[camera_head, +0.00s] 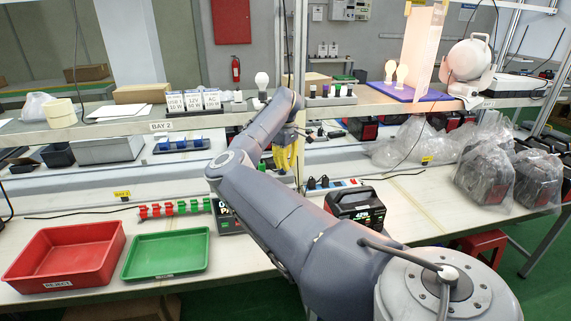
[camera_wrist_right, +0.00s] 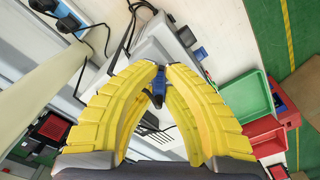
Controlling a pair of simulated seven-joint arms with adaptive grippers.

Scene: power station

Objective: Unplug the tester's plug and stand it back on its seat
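My right arm reaches across the bench in the camera_head view, and its yellow-fingered gripper (camera_head: 288,155) points down at the back of the bench. In the right wrist view the gripper (camera_wrist_right: 160,68) has its fingertips drawn together around a small dark blue plug (camera_wrist_right: 157,90). How the plug meets what lies behind it is hidden. A dark unit with a lit green display (camera_head: 227,218), perhaps the tester, is mostly covered by my arm. I cannot make out the plug's seat. My left gripper is not in view.
A red tray (camera_head: 22,271) and a green tray (camera_head: 129,267) lie at the front left. A row of red and green pieces (camera_head: 175,208) lies behind them. A power station (camera_head: 358,208) and a socket strip (camera_head: 345,183) stand right of my arm. A shelf edge (camera_head: 110,131) runs above the bench.

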